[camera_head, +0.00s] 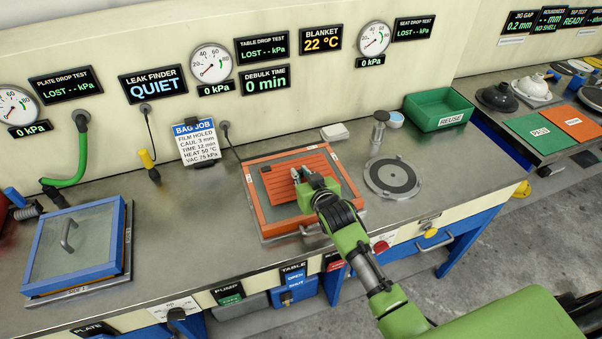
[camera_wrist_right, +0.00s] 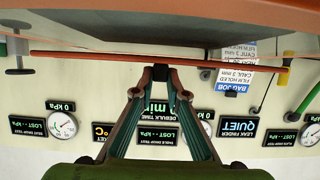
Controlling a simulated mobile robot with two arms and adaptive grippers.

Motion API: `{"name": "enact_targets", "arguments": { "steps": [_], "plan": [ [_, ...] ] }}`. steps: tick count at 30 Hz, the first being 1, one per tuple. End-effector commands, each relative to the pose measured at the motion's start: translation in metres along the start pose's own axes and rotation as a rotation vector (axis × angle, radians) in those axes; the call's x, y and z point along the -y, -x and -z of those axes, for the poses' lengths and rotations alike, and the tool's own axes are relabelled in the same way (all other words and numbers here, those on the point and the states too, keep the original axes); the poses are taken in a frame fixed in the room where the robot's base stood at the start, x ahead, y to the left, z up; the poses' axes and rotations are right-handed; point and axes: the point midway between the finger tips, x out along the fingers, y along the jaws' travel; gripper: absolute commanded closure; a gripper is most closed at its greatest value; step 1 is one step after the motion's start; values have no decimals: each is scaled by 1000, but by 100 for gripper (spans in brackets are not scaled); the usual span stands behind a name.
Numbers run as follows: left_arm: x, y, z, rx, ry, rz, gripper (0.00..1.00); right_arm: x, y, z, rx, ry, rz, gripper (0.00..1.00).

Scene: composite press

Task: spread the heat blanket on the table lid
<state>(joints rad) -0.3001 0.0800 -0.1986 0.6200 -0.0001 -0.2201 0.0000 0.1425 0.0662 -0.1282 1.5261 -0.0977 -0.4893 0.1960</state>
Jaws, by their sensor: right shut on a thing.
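The heat blanket (camera_head: 313,160) is an orange-red ribbed sheet with a small dark patch at its left corner. In the head view it is over the orange-framed table lid (camera_head: 260,213), inside the frame's outline. My right gripper (camera_head: 299,174) is over the blanket's middle, hiding part of it. In the right wrist view, which is upside down, my fingertips (camera_wrist_right: 160,73) close at a thin orange strip, the blanket (camera_wrist_right: 90,57) seen nearly edge-on. How high it is above the lid is hard to tell. My left gripper is out of view.
A blue-framed lid (camera_head: 80,245) with a handle is at the left. A round grey plate (camera_head: 392,177), a metal cylinder (camera_head: 379,127) and a green REUSE bin (camera_head: 440,110) are right of the table lid. The bench between the two lids is mostly clear.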

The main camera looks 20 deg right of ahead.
Motion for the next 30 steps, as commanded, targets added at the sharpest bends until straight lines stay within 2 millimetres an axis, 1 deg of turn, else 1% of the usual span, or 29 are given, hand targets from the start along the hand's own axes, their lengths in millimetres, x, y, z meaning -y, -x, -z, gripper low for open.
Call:
{"name": "enact_targets", "arguments": {
  "steps": [7, 17, 30],
  "plan": [
    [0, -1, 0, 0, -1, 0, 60, 0, 0, -1, -1, 0, 0, 100],
    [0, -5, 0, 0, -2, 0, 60, 0, -4, -9, 0, 0, 0, 100],
    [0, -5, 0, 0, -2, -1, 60, 0, -4, -9, -1, 0, 0, 100]
  ]
}}
